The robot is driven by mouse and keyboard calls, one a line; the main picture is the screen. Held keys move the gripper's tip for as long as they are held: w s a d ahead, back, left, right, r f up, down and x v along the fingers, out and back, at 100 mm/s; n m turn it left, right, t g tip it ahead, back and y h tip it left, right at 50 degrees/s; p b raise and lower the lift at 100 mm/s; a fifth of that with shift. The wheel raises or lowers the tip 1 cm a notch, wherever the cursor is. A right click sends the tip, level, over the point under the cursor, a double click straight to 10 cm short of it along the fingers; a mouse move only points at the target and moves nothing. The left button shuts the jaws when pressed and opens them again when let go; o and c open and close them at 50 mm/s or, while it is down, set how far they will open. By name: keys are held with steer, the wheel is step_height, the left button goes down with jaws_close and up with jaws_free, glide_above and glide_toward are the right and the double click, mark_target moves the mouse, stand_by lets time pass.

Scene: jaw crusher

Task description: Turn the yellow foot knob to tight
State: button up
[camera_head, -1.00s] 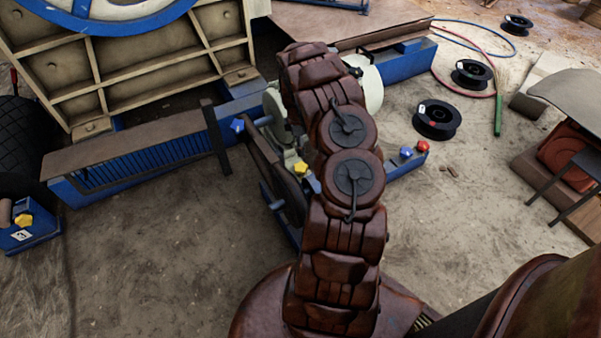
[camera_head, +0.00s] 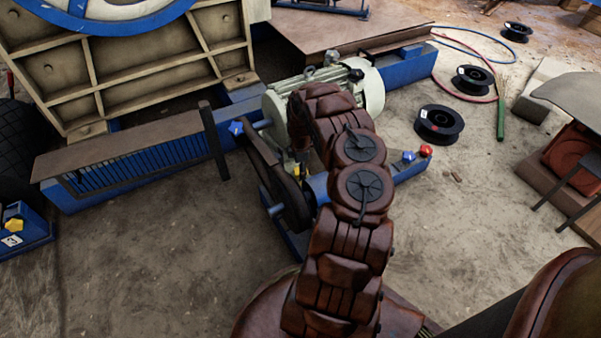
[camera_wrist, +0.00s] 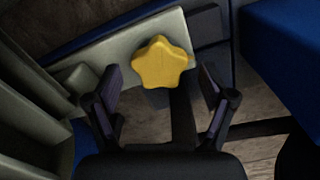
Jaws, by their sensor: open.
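The yellow foot knob (camera_wrist: 161,63) is star-shaped and shows in the wrist view on a pale grey-green foot plate (camera_wrist: 105,56). My gripper (camera_wrist: 160,84) is open, with one dark finger on each side of the knob's lower part. The fingers look apart from the knob, and I cannot tell how far the tips are from it in depth. In the head view my arm covers most of the gripper and the foot knob is not clearly visible. The pale green motor (camera_head: 363,85) stands behind my arm there.
A black belt wheel (camera_head: 290,200) stands just left of my arm. A blue knob (camera_head: 408,157) and a red knob (camera_head: 426,151) sit on the blue frame. Another yellow knob (camera_head: 14,225) is far left, on a blue block. Black spools (camera_head: 438,124) lie right; front floor is clear.

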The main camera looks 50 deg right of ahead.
steer(key=shift+f, duration=0.65)
steer(key=shift+c, duration=0.3)
steer(key=c, duration=1.1)
